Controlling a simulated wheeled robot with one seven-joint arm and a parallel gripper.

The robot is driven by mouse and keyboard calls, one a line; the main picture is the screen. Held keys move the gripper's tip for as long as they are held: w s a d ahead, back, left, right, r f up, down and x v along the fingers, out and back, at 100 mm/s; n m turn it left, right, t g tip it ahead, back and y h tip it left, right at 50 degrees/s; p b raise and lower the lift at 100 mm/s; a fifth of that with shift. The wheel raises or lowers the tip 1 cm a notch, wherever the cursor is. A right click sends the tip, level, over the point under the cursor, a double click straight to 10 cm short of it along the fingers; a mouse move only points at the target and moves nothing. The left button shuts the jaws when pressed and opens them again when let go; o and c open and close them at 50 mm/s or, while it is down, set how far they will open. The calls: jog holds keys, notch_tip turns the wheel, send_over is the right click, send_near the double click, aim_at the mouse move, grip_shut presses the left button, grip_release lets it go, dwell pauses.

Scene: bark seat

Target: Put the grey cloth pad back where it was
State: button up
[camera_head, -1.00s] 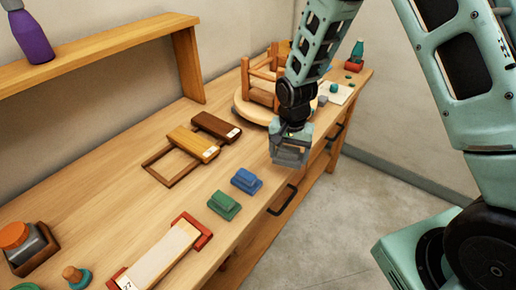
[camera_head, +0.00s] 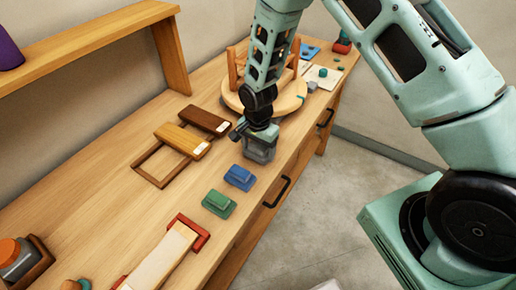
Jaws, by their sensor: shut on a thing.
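My gripper (camera_head: 261,143) points down above the front part of the bench, just beyond the blue pad and in line with the blue and green pads. It is shut on the grey cloth pad (camera_head: 260,153), which shows as a grey shape at the fingertips. The fingers and pad blend together, and I cannot tell whether the pad touches the bench top. The blue pad (camera_head: 240,177) and green pad (camera_head: 219,203) lie in a row nearer to me, each a small block on a flat base.
A round wooden turntable (camera_head: 290,103) with a wooden frame stands close behind my gripper. A small grey block (camera_head: 312,86) is by its right side. Left are a dark brown block (camera_head: 204,120), a tan block (camera_head: 181,140) and an open frame (camera_head: 150,180). The bench's front edge is close.

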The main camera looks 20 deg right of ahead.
jog(key=shift+f, duration=0.6)
jog(key=shift+f, duration=0.25)
jog(key=o, duration=1)
jog(key=shift+r, duration=0.1)
